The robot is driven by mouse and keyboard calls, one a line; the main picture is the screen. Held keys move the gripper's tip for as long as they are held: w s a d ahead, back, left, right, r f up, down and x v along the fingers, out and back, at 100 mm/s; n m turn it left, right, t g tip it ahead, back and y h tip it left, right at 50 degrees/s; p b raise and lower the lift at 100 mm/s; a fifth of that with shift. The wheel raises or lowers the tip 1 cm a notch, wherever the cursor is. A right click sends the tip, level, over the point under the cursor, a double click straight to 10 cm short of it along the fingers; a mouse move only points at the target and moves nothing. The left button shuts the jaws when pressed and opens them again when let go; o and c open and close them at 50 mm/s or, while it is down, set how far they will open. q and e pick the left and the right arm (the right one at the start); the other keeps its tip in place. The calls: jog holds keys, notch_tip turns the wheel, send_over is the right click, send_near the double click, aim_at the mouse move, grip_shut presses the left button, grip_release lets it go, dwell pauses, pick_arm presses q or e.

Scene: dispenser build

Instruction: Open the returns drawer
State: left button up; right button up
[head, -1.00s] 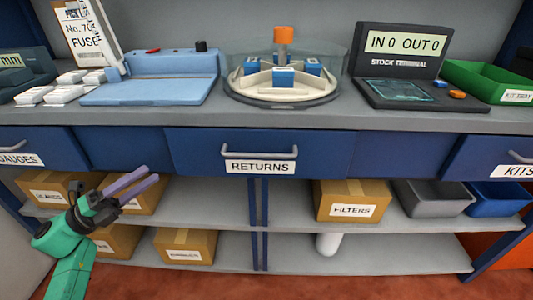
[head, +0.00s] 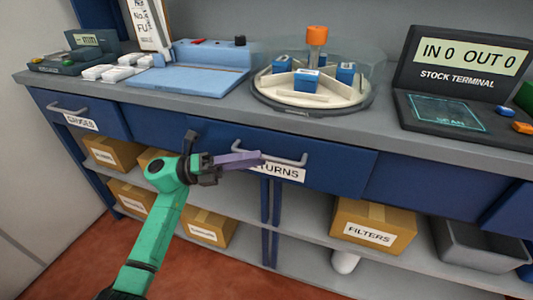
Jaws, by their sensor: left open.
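The jaws are open. I cannot tell whether the handle lies between the fingers. My right gripper is not in view.
The bench top holds a carousel (head: 310,100) with blue boxes, a stock terminal (head: 452,75) and a light blue device (head: 195,80). The GAUGES drawer (head: 78,112) is at the left. Below are shelves with cardboard boxes (head: 373,220) and a grey bin (head: 475,245).

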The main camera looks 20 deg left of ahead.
aim_at(265, 155)
pick_arm(q)
jog(key=x, duration=0.3)
jog(key=shift+d, duration=0.15)
grip_shut()
dwell(1.2)
